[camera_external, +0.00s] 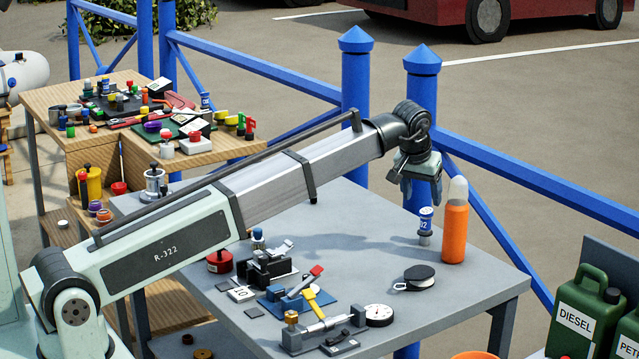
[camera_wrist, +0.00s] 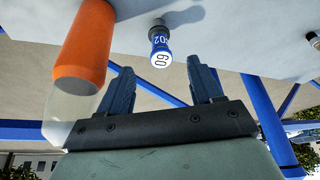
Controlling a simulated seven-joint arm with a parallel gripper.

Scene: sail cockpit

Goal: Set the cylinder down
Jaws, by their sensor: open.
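A small cylinder (camera_external: 425,226) with a blue and white label and a grey lower end stands upright on the grey table (camera_external: 350,215) near its far right edge. In the wrist view the cylinder (camera_wrist: 160,45) shows the label marks "02" and "60". My gripper (camera_external: 422,200) is above the cylinder, with its fingers pointing down. In the wrist view my gripper (camera_wrist: 159,64) is open, and the cylinder appears between and just beyond the fingertips, with no visible contact. Nothing is held.
An orange bottle (camera_external: 454,232) with a pale cap stands close right of the cylinder. A black round reel (camera_external: 419,276), a dial gauge (camera_external: 379,315) and clamps (camera_external: 268,265) lie nearer. Blue railing (camera_external: 354,110) runs behind the table. The table's middle is fairly clear.

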